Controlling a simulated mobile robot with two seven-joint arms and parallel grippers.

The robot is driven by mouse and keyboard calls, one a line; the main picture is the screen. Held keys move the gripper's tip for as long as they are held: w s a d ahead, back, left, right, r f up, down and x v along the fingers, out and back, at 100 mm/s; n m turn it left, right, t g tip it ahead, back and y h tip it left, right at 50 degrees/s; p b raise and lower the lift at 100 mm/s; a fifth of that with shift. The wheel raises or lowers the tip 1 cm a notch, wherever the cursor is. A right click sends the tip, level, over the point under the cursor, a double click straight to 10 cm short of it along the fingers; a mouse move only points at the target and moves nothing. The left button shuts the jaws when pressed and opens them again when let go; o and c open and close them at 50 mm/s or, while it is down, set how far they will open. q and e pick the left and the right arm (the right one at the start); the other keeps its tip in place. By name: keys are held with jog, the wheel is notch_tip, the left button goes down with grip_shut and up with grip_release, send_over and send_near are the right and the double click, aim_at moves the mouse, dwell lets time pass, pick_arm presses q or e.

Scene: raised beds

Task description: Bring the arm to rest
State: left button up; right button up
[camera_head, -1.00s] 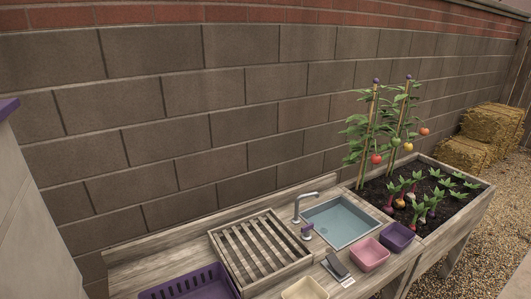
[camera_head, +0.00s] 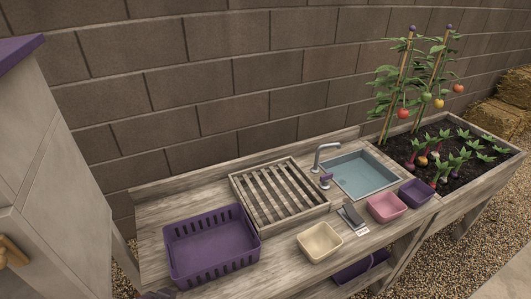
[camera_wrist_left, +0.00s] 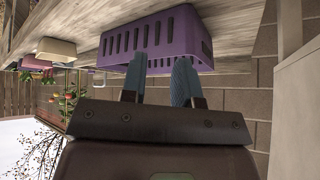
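My left gripper (camera_wrist_left: 157,75) shows in the left wrist view, which looks upside down. Its two blue-grey fingers stand apart with nothing held between them. The purple slotted basket (camera_wrist_left: 150,38) is just beyond the fingertips in that view; I cannot tell the exact gap. In the head view the purple basket (camera_head: 212,248) sits empty on the left end of the wooden bench (camera_head: 175,206). A small dark part, probably of my left arm, shows at the bottom edge in front of it. My right gripper is in neither view.
A slatted wooden tray (camera_head: 279,194), cream tub (camera_head: 320,241), pink tub (camera_head: 386,207), small purple tub (camera_head: 416,193) and sink (camera_head: 364,175) with tap (camera_head: 322,154) line the bench. A planted bed (camera_head: 448,190) adjoins at right. A grey cabinet (camera_head: 50,170) stands left; a block wall (camera_head: 240,100) is behind.

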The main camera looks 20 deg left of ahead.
pick_arm(q)
jog(key=f+t, duration=0.1)
jog(key=w+f, duration=0.1)
jog(key=f, duration=0.1)
jog(key=w+f+t+b, duration=0.1)
jog(key=f, duration=0.1)
jog(key=shift+t, duration=0.3)
jog(key=shift+w+f+t+h, duration=0.15)
jog(key=shift+f+t+h, duration=0.15)
jog(key=shift+f+t, duration=0.55)
